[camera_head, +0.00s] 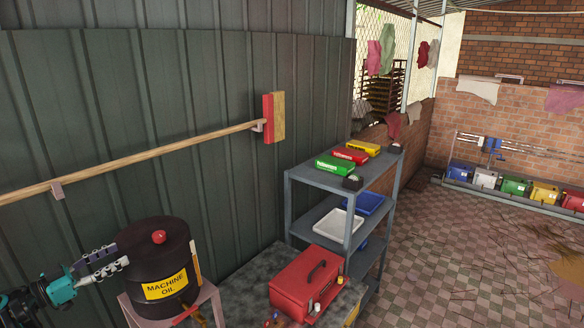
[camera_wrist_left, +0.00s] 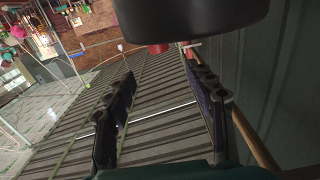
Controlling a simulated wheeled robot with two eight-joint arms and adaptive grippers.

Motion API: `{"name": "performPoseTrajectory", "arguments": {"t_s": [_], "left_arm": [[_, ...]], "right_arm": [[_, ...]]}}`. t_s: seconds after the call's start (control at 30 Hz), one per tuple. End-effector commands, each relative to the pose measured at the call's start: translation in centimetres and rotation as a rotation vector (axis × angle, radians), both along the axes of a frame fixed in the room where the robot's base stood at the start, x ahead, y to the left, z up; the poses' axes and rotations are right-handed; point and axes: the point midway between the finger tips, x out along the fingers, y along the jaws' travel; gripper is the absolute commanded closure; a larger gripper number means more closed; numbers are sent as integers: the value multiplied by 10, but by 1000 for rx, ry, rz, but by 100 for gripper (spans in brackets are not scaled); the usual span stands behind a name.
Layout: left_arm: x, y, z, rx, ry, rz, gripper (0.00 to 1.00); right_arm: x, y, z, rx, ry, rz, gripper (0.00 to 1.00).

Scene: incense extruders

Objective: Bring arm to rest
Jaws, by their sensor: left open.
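My left gripper (camera_head: 118,256) is at the lower left of the head view, beside the black machine oil drum (camera_head: 155,268). Its fingers point right, toward the drum's side. In the left wrist view its two dark fingers (camera_wrist_left: 162,72) stand apart, with nothing between them. Whether the fingertips touch the drum cannot be told. A dark rounded shape (camera_wrist_left: 190,15) fills the top of the wrist view; I cannot tell what it is. My right gripper is not in view.
The drum stands on a stand (camera_head: 213,297). A red toolbox (camera_head: 305,285) sits on a low surface, near a grey shelf (camera_head: 325,184) with coloured boxes. A long wooden pole (camera_head: 140,158) hangs along the metal wall. The tiled floor (camera_head: 440,255) at right is mostly open.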

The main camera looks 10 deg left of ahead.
Motion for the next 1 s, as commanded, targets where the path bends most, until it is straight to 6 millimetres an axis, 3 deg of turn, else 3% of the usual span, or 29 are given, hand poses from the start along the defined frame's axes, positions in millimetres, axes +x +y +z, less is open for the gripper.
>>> {"name": "performPoseTrajectory", "arguments": {"t_s": [0.07,0.17,0.3,0.4,0.47,0.57,0.67,0.73,0.9,1.0], "left_arm": [[12,-8,15,11,-40,23,46],[41,-27,56,37,-146,105,46],[84,-68,138,57,-332,344,46],[93,-93,171,37,-369,542,46],[91,-107,176,21,-342,654,46],[79,-136,159,-7,-219,802,46],[56,-175,112,-12,-11,883,46],[35,-208,70,0,158,890,46],[-21,-283,-20,64,501,793,46],[-53,-319,-59,107,649,707,46]], "right_arm": [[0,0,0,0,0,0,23],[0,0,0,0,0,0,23],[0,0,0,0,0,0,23],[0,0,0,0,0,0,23],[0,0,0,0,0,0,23],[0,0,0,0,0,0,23],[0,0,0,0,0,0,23],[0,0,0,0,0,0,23],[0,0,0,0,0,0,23],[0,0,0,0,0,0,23]]}}
